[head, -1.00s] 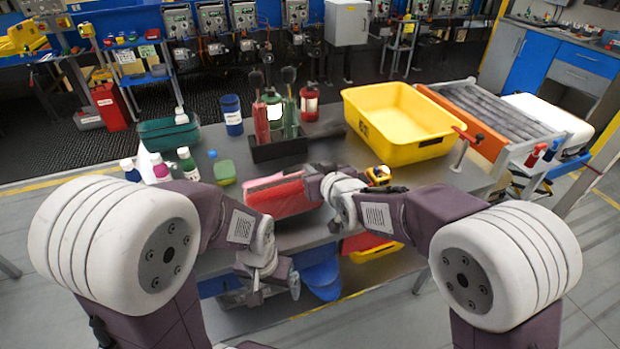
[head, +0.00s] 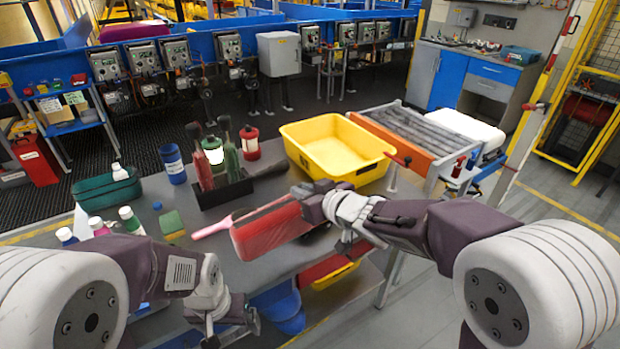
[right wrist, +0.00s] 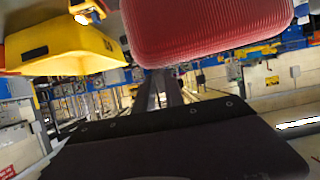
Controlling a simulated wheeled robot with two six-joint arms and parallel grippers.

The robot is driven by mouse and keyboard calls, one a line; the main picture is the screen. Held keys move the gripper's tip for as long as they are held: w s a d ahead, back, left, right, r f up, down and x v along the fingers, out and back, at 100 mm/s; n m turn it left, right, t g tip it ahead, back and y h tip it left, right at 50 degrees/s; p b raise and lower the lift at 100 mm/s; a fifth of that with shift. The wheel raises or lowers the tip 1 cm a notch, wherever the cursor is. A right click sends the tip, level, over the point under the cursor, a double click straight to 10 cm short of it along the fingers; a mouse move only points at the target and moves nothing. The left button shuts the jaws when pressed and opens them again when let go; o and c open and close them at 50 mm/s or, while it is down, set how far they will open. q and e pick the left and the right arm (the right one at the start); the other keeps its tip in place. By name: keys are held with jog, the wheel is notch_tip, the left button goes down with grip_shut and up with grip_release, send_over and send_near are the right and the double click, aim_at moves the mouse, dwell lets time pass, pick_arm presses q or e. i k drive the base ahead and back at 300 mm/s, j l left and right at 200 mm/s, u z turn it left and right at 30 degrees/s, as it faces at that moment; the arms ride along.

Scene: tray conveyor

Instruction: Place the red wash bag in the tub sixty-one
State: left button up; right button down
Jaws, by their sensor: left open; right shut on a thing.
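The red wash bag (head: 268,230) is held at its right end by my right gripper (head: 314,206), which is shut on it. It appears to be above the grey table, tilted, its left end nearer the camera. In the right wrist view the ribbed red bag (right wrist: 205,30) fills the top. A yellow tub (head: 372,173) stands beyond the bag at the table's far right and looks empty. It also shows in the right wrist view (right wrist: 60,60). Its number is not legible. My left gripper (head: 234,328) is open and empty at the table's near edge.
A pink-handled brush (head: 212,229), a green sponge (head: 171,223), several bottles and a green case (head: 106,189) lie further left. A roller conveyor (head: 400,135) adjoins the tub's right side.

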aim_at(333, 161)
jog(key=i+l+u, duration=0.2)
jog(key=l+u, duration=0.2)
jog(key=l, duration=0.45)
jog(key=l+u, duration=0.45)
jog(key=l, duration=0.4)
jog(key=i, duration=0.05)
